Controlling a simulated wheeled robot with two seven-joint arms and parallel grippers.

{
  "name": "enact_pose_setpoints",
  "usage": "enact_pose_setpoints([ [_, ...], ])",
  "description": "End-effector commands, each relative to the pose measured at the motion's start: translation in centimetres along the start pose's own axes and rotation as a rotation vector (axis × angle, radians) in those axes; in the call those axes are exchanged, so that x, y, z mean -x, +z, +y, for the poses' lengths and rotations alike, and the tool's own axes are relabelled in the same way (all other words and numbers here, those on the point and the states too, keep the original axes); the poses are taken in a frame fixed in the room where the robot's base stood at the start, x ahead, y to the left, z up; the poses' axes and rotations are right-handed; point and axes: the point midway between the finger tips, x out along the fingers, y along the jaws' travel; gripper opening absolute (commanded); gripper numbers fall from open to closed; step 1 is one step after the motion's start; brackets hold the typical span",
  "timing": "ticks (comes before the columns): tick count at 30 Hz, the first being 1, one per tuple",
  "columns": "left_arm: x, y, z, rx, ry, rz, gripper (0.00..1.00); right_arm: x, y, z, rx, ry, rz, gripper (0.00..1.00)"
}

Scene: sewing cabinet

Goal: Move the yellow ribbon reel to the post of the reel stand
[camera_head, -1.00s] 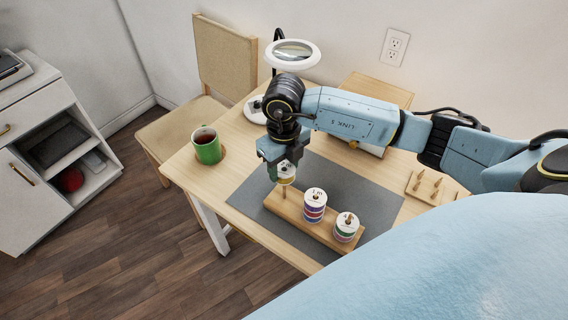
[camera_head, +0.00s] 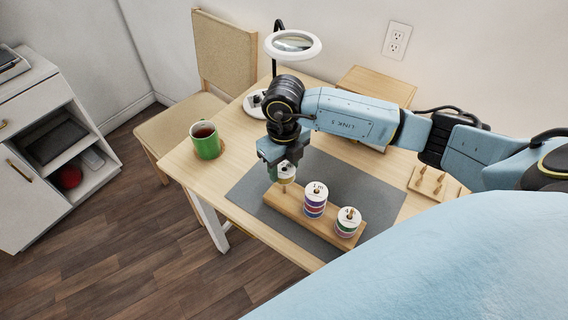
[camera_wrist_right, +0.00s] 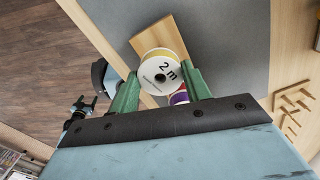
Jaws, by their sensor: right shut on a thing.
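The yellow ribbon reel (camera_wrist_right: 160,72), with a white face marked "2 m", is held between the green fingertips of my right gripper (camera_wrist_right: 158,88) in the wrist view. In the head view the reel (camera_head: 287,172) is at the left end of the wooden reel stand (camera_head: 329,229), at the left post, whose lower part shows just below it. Whether the post passes through the reel is hard to tell. Two other reels sit on the stand: one with purple and red bands (camera_head: 315,199) in the middle and one with green and dark bands (camera_head: 347,221) at the right.
The stand rests on a grey mat (camera_head: 245,190) on the wooden table. A green mug (camera_head: 207,146) stands at the left, a ring lamp (camera_head: 293,45) behind. A small pegged board (camera_head: 432,187) lies at the right, near a wooden box (camera_head: 376,88).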

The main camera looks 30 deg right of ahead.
Motion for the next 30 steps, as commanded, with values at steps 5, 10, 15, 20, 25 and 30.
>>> enact_pose_setpoints([
  [5, -0.2, 0.0, 0.0, 0.0, 0.0, 0.0, 0.73, -0.3, 0.0, 0.0, 0.0, 0.0, 0.0, 0.26],
  [10, -0.2, 0.0, 0.0, 0.0, 0.0, 0.0, 0.73, -0.2, 0.0, 0.0, 0.0, 0.0, 0.0, 0.26],
  [15, -0.2, 0.0, 0.0, 0.0, 0.0, 0.0, 0.73, -0.2, 0.0, 0.0, 0.0, 0.0, 0.0, 0.7],
  [20, -0.2, 0.0, 0.0, 0.0, 0.0, 0.0, 0.73, -0.2, 0.0, 0.0, 0.0, 0.0, 0.0, 0.73],
  [25, -0.2, 0.0, 0.0, 0.0, 0.0, -0.001, 0.73, -0.1, 0.0, 0.0, 0.0, 0.0, -0.001, 0.73],
  [30, 0.0, 0.0, 0.0, 0.0, 0.0, -0.001, 0.73, 1.9, 0.1, 0.0, 0.001, 0.0, -0.004, 0.73],
])
